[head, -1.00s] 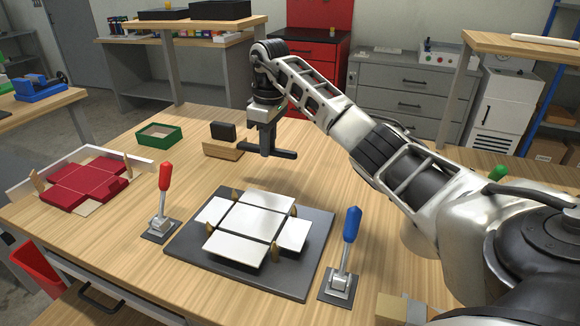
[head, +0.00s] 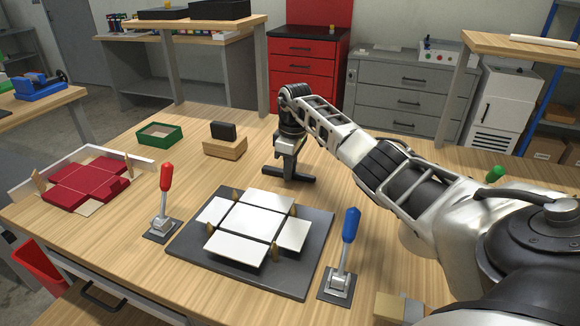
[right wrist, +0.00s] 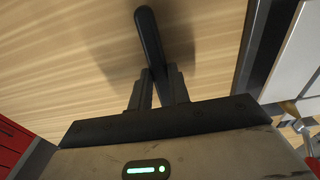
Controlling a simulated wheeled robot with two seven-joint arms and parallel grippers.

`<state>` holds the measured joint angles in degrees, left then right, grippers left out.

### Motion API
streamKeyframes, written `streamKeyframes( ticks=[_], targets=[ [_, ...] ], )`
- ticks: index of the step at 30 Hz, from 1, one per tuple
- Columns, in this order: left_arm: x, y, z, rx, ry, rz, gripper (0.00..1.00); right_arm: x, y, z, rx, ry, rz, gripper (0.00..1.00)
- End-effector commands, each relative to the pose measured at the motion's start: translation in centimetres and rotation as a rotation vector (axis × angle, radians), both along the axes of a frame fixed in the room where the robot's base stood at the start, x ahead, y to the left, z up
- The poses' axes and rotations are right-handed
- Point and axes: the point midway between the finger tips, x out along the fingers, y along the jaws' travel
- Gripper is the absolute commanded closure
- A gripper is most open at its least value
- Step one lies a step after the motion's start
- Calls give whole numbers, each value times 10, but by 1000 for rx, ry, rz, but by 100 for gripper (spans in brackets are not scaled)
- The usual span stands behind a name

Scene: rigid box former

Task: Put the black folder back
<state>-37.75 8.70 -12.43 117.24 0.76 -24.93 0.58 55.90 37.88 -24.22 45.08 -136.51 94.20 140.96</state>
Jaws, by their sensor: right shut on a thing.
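My right gripper (head: 290,172) is above the table behind the grey base plate (head: 316,250), pointing down. It is shut on the black folder (head: 306,178), a slim dark bar lying crosswise in the fingers. In the right wrist view the folder (right wrist: 148,35) sticks out past the fingers (right wrist: 155,88) with its rounded end over bare wood. Its other end is hidden behind the palm. I cannot tell whether the folder touches the table. My left gripper is not in view.
White board panels (head: 255,221) lie on the base plate. A red-handled lever (head: 165,180) and a blue-handled lever (head: 350,225) flank it. Left are a wooden block (head: 225,149) carrying a black piece, a green tray (head: 159,134) and a red flat blank (head: 88,185).

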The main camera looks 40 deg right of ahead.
Motion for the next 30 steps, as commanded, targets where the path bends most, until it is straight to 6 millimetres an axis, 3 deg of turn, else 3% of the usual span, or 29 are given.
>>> streamKeyframes(
  ticks=[5, 6, 8, 20, 30],
  targets=[
    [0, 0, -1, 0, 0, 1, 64, 0, 0, -3, 0, 0, 0, 100],
    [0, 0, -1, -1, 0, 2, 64, 0, 0, -3, 0, -1, 0, 73],
    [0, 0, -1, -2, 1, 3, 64, 0, 0, -2, 0, -1, 0, 60],
    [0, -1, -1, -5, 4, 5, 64, 0, 0, 7, 0, -4, 1, 60],
    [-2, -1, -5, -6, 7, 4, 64, -3, -3, 76, -2, -5, 0, 60]
  ],
)
